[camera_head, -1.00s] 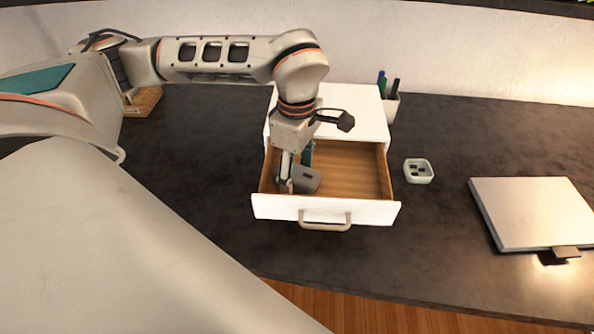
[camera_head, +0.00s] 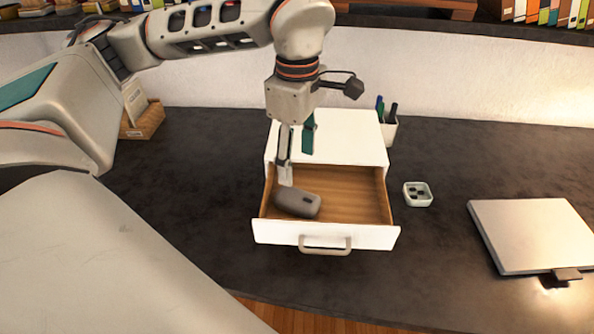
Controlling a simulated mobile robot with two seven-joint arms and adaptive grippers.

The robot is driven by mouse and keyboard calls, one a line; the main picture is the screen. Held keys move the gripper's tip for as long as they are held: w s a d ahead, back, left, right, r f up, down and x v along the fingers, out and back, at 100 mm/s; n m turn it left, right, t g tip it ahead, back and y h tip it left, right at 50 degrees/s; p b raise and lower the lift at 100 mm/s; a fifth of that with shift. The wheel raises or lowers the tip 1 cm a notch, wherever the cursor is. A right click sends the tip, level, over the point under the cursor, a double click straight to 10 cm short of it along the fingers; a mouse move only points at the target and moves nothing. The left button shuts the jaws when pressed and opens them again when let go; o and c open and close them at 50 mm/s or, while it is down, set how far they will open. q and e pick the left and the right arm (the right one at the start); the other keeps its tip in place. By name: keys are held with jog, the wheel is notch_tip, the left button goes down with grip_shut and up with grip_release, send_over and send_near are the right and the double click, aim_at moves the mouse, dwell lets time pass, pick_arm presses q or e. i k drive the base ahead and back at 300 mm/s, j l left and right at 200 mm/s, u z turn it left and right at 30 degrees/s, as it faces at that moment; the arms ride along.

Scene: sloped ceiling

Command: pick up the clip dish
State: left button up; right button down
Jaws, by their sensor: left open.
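The clip dish (camera_head: 407,199), a small pale square dish with several dark clips in it, stands on the dark desk just right of the open drawer. My left gripper (camera_head: 297,170) is open above the left part of the drawer, to the left of the dish and apart from it. A dark grey rounded object (camera_head: 298,204) lies in the drawer just below the fingers, and the gripper does not hold it. My right gripper is not in view.
The white drawer unit (camera_head: 350,138) has its drawer (camera_head: 372,238) pulled out. A closed silver laptop (camera_head: 535,233) lies at the right. A wooden box (camera_head: 144,121) is at the back left. The desk between dish and laptop is clear.

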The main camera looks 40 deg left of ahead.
aim_at(416, 194)
jog(key=k+l, duration=0.8)
